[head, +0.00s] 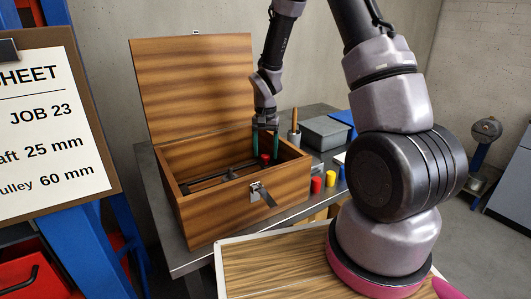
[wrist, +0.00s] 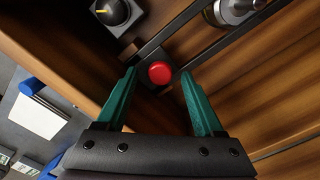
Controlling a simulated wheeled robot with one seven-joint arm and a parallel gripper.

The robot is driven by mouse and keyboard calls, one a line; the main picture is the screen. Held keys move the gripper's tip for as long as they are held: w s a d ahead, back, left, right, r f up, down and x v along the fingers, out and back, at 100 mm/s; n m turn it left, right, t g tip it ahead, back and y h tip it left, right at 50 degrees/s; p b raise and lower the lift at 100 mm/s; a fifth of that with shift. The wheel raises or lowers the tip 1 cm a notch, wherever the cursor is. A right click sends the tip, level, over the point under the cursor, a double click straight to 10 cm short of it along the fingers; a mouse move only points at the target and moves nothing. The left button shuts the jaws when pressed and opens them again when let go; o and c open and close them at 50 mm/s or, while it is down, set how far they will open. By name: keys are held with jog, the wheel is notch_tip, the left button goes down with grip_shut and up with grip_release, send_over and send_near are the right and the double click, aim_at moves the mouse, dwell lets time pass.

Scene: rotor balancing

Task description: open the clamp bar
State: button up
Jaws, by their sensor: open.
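The clamp bar (head: 216,179) is a dark bar lying low inside an open wooden box. A red knob (head: 265,158) stands at its right end. In the wrist view the red knob (wrist: 160,72) sits on a dark block by dark diagonal strips. My gripper (head: 265,150) reaches down into the box with its green fingers on either side of the knob. In the wrist view my gripper (wrist: 158,74) is open, its tips flanking the knob with gaps visible. I cannot tell how deep the fingertips are beside the knob.
The box lid (head: 195,85) stands raised at the back; a metal latch (head: 262,195) hangs on the front wall. Small red, yellow and blue cylinders (head: 316,186) and a grey case (head: 326,132) are to the right. In the wrist view, a silver disc (wrist: 234,10) and dark round knob (wrist: 113,11) lie beyond.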

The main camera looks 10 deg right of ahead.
jog(key=shift+f, duration=0.4)
grip_shut()
dwell(1.2)
